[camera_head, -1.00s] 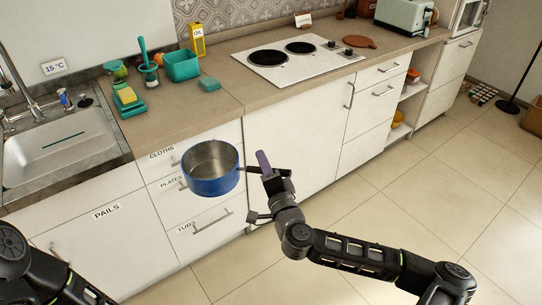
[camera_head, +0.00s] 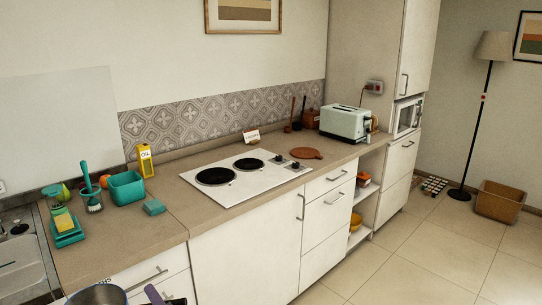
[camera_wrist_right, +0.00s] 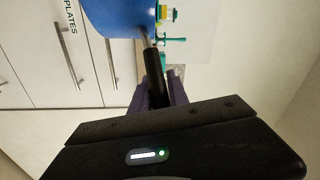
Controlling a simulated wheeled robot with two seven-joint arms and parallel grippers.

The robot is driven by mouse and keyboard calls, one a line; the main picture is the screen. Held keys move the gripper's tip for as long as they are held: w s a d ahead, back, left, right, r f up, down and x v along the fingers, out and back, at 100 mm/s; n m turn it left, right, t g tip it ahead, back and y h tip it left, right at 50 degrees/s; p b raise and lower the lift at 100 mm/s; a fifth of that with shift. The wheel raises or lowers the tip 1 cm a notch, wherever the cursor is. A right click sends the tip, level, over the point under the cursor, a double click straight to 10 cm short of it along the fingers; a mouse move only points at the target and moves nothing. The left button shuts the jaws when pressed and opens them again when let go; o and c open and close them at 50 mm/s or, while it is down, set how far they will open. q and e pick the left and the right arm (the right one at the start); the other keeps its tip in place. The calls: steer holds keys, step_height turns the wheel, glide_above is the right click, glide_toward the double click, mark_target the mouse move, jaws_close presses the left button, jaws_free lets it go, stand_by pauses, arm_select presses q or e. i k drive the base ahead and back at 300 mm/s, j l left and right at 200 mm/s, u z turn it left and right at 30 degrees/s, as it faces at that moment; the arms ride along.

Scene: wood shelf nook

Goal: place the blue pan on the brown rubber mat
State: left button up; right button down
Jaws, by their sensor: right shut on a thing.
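The blue pan (camera_head: 98,296) shows only in part at the bottom left edge of the head view, in front of the drawers. In the right wrist view the blue pan (camera_wrist_right: 115,18) is at the top, with its dark handle running down between the fingers. My right gripper (camera_head: 158,296) is shut on that handle; its purple fingers also show in the right wrist view (camera_wrist_right: 158,92). A round brown mat (camera_head: 306,153) lies flat on the counter, right of the hob and in front of the toaster. Nothing rests on it. My left gripper is out of view.
The white hob (camera_head: 243,178) has two black plates and knobs beside the mat. A pale green toaster (camera_head: 345,122) stands behind the mat. A teal tub (camera_head: 126,188), a sponge (camera_head: 154,207) and an oil carton (camera_head: 145,161) stand left. The counter front is clear.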

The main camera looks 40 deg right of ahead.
mark_target(315, 152)
steer(key=l+u, duration=0.1)
steer(key=l, duration=0.35)
steer(key=k+l+u, duration=0.1)
steer(key=l, duration=0.35)
steer(key=k+l+u, duration=0.1)
steer(key=l, duration=0.35)
steer(key=l+u, duration=0.1)
steer(key=l, duration=0.35)
steer(key=k+l+u, duration=0.1)
steer(key=l, duration=0.3)
steer(key=k+l+u, duration=0.1)
steer(key=l, duration=0.3)
steer(key=k+l, duration=0.1)
steer(key=l, duration=0.3)
steer(key=k+l, duration=0.15)
steer(key=l, duration=0.2)
steer(key=k+l, duration=0.1)
steer(key=l, duration=0.3)
steer(key=k+l, duration=0.15)
steer(key=l, duration=0.2)
steer(key=k+l, duration=0.1)
steer(key=l, duration=0.3)
steer(key=k+l, duration=0.15)
steer(key=l, duration=0.2)
steer(key=k+l, duration=0.1)
steer(key=l, duration=0.3)
steer(key=u, duration=0.05)
